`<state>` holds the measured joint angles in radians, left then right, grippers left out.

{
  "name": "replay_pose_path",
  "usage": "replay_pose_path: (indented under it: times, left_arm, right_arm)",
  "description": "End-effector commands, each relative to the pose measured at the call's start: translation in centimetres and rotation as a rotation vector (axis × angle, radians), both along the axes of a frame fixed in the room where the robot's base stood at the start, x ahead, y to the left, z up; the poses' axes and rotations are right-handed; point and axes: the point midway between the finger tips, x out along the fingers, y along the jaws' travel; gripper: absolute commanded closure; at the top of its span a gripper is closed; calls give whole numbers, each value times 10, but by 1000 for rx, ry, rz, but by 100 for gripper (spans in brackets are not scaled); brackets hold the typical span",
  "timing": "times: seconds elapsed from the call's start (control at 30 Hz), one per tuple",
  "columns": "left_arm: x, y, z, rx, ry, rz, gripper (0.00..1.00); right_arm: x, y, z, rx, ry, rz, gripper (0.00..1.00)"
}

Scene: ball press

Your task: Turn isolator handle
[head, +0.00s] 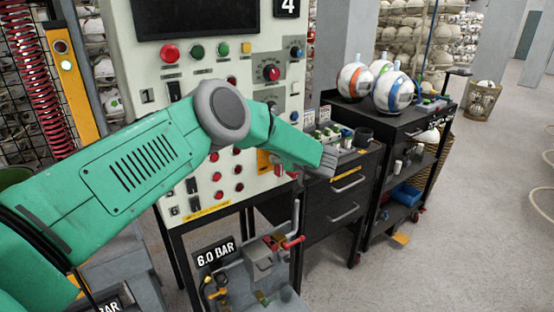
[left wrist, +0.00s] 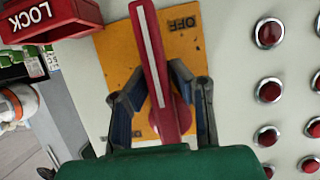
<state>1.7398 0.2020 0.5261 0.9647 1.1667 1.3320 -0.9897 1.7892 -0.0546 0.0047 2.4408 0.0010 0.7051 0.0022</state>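The red isolator handle (left wrist: 155,65) with a pale stripe stands out from an orange plate (left wrist: 112,50) marked OFF in the left wrist view. It lies nearly upright in that picture, leaning slightly left. My left gripper (left wrist: 159,72) has one finger on each side of the handle. Its fingertips are very close to the handle's sides; I cannot tell whether they touch or grip. In the head view my green left arm crosses in front of the control panel (head: 205,62) and hides most of the handle area. My right gripper is not in view.
A red LOCK box (left wrist: 50,18) is left of the handle. Several red buttons (left wrist: 268,90) line the panel at right. In the head view, a black drawer cabinet (head: 342,190) and a cart (head: 398,125) with balls stand to the right.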

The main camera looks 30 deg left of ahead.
Motion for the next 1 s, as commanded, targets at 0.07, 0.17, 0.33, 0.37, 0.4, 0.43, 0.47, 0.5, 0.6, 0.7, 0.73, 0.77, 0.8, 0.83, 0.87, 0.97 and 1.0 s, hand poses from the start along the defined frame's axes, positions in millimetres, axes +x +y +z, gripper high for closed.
replay_pose_path:
  times: [0.07,0.17,0.33,0.37,0.4,0.43,0.47,0.5,0.6,0.7,0.73,0.77,0.8,0.83,0.87,0.97,1.0]
  left_arm:
    - [-2,-7,-9,-13,14,-9,64]
    - [-2,-5,-7,-10,10,-6,64]
    - [-2,0,-5,-10,6,-4,64]
    - [-2,0,-5,-10,6,-4,64]
    - [-2,-1,-4,-10,6,-4,64]
    - [-3,-2,-3,-9,4,-3,64]
    - [-3,-4,-3,-9,4,-3,64]
    - [-5,-8,-1,-9,5,-4,64]
    - [-10,-22,6,-9,5,-5,64]
    - [-16,-42,14,-8,6,-7,64]
    - [-19,-48,16,-8,5,-8,64]
    - [-21,-54,18,-8,6,-7,64]
    - [-24,-62,22,-8,7,-7,64]
    - [-26,-68,24,-8,7,-9,64]
    - [-28,-73,26,-7,6,-8,64]
    - [-34,-90,32,-7,7,-8,64]
    - [-36,-95,35,-7,8,-7,64]
  right_arm:
    - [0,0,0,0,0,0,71]
    - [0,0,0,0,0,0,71]
    - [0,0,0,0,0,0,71]
    - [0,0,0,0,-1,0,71]
    - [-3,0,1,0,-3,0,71]
    - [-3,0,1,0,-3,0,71]
    - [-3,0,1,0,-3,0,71]
    - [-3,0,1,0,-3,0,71]
    - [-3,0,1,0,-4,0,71]
    - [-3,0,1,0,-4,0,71]
    - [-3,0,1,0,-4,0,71]
    - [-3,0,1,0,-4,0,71]
    - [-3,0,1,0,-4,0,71]
    - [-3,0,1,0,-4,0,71]
    - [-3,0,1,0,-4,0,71]
    - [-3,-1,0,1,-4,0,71]
    - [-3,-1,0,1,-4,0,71]
